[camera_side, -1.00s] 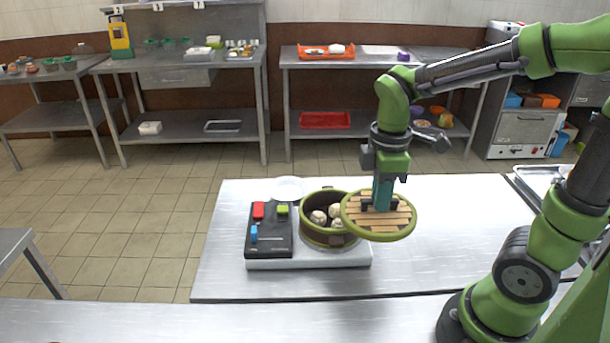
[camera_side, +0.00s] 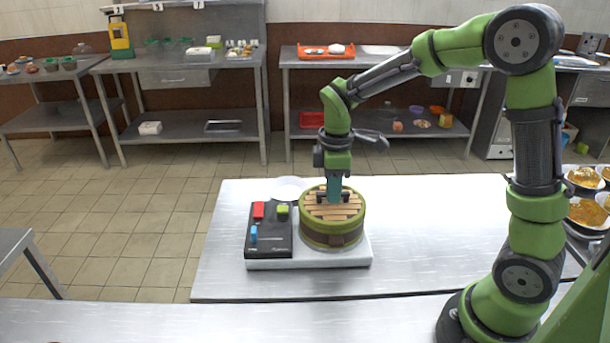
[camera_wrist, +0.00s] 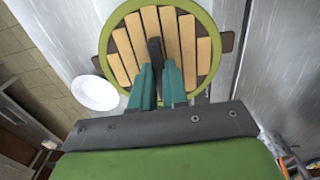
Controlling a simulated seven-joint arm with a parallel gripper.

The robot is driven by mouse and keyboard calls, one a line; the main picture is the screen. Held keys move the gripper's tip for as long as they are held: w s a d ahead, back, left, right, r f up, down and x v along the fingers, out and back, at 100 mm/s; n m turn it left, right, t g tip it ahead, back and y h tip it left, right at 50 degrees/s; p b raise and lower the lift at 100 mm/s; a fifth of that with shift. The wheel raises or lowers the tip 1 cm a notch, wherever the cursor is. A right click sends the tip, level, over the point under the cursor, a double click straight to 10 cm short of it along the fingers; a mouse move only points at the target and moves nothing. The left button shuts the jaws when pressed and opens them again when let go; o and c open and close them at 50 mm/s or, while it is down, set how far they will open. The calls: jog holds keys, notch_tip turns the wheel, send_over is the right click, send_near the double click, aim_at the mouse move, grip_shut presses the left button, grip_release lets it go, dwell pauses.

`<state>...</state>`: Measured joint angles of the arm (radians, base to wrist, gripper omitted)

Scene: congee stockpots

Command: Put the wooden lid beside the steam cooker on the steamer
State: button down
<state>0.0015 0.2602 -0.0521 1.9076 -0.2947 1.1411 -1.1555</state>
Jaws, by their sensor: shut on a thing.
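The round wooden lid (camera_side: 318,212) has pale slats and a green rim. It lies level on top of the round green steamer (camera_side: 330,233) and covers its opening. The buns inside are hidden. The steamer stands on the right part of the steam cooker (camera_side: 270,264), a light base with a dark panel at its left. My gripper (camera_side: 334,197) is above the lid and shut on its dark handle. In the wrist view the lid (camera_wrist: 124,50) fills the top middle, with the handle between my fingers (camera_wrist: 158,75).
The dark panel (camera_side: 268,236) carries red, green and blue blocks. A white plate (camera_side: 288,188) lies behind the cooker and also shows in the wrist view (camera_wrist: 95,93). The table (camera_side: 440,235) is clear to the right. Bowls of food (camera_side: 586,212) stand at the far right.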

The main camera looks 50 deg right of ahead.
jog(key=shift+f, duration=0.1)
jog(key=c, duration=1.1)
grip_release()
notch_tip(320, 180, up, 11)
jog(key=s+a+m+t, duration=0.1)
jog(key=s+m+t, duration=0.1)
jog(key=s+m, duration=0.2)
jog(key=s+a+m+t+y, duration=0.1)
jog(key=s+a+m+t, duration=0.1)
jog(key=s+m, duration=0.2)
jog(key=s+a+r+m+t+y, duration=0.1)
jog(key=s+a+m+t, duration=0.1)
jog(key=s+m, duration=0.3)
jog(key=shift+s+t, duration=0.6)
